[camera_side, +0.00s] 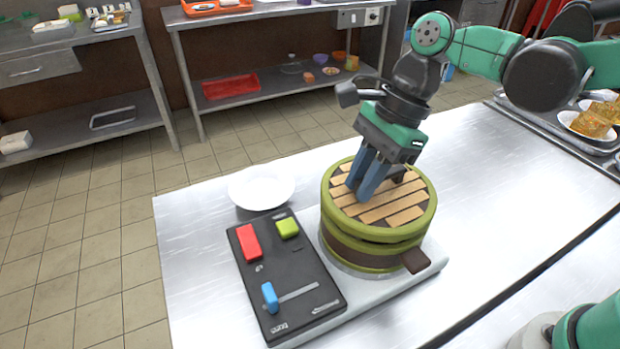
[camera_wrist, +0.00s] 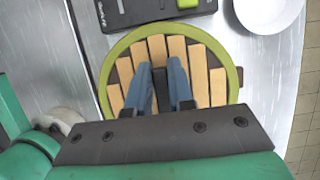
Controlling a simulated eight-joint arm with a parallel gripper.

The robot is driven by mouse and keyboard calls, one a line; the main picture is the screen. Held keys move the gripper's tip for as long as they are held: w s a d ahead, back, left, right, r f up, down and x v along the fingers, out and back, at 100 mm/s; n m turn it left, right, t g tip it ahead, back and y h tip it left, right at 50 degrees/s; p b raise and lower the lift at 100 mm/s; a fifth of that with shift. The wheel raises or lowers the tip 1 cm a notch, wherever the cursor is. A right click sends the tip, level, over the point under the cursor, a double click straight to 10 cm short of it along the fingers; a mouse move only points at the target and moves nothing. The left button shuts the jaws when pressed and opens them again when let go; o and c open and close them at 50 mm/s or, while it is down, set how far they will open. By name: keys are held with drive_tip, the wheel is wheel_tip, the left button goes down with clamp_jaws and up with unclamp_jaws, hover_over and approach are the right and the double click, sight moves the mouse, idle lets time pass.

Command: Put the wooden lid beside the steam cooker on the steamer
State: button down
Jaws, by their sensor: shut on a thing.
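The wooden lid (camera_side: 400,216), round with pale slats and a green rim, is over the top of the steam cooker (camera_side: 350,246), roughly lined up with it. I cannot tell if it rests fully on it. The steamer has a green and brown round body with a dark brown side handle (camera_side: 416,260). My gripper (camera_side: 362,193) points down at the lid's middle, its blue fingers shut on the lid's grip, which they mostly hide. In the wrist view the lid (camera_wrist: 203,72) lies beneath my gripper (camera_wrist: 162,78) and covers the steamer's top.
A black control panel (camera_side: 262,262) with red, green and blue controls is at the steamer's left. A white plate (camera_side: 262,186) lies behind the panel. Trays of food (camera_side: 592,122) stand at the far right. The steel table (camera_side: 480,170) is clear right of the steamer.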

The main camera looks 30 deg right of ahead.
drive_tip(key=shift+f, duration=0.65)
drive_tip(key=shift+f, duration=0.15)
drive_tip(key=c, duration=0.8)
unclamp_jaws()
